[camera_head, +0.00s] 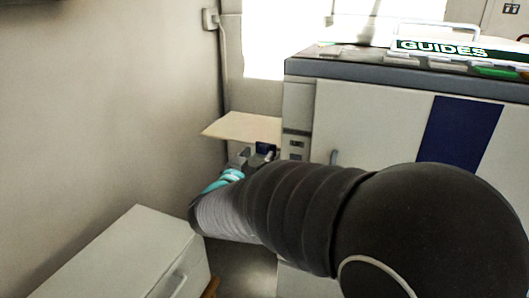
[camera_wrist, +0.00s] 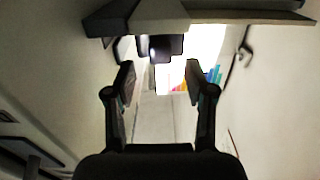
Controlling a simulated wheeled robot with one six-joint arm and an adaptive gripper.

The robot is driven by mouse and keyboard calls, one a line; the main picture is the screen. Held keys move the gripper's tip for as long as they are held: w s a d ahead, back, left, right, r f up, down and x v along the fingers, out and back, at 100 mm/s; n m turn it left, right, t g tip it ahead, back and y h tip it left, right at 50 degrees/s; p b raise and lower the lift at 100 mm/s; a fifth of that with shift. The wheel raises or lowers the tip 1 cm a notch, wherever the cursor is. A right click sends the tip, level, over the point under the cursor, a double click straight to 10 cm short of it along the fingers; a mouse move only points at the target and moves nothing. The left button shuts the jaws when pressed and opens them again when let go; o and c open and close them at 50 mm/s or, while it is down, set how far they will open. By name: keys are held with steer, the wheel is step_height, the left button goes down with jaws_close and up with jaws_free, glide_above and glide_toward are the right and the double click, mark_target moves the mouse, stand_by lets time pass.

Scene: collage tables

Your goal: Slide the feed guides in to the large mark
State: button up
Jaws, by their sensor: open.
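In the head view a large grey-and-white machine (camera_head: 375,115) stands at the right, with a pale flat tray (camera_head: 243,127) sticking out from its left side. A small dark blue part (camera_head: 265,148) sits just under the tray. My gripper (camera_head: 240,160) is below the tray, partly hidden by my arm. In the wrist view my gripper (camera_wrist: 160,80) is open and empty, its two fingers apart. A dark block (camera_wrist: 166,46) hangs below a dark ledge (camera_wrist: 240,16), just beyond the fingertips. I cannot pick out the feed guides or the large mark for certain.
A sign reading GUIDES (camera_head: 440,48) and several small coloured pieces lie on the machine's top. A white cabinet (camera_head: 125,255) stands at lower left. A plain wall (camera_head: 105,110) bounds the left. Floor shows between cabinet and machine.

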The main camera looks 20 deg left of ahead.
mark_target(262, 150)
steer(key=shift+w+d, duration=0.1)
steer(key=shift+w, duration=1.4)
jaws_close()
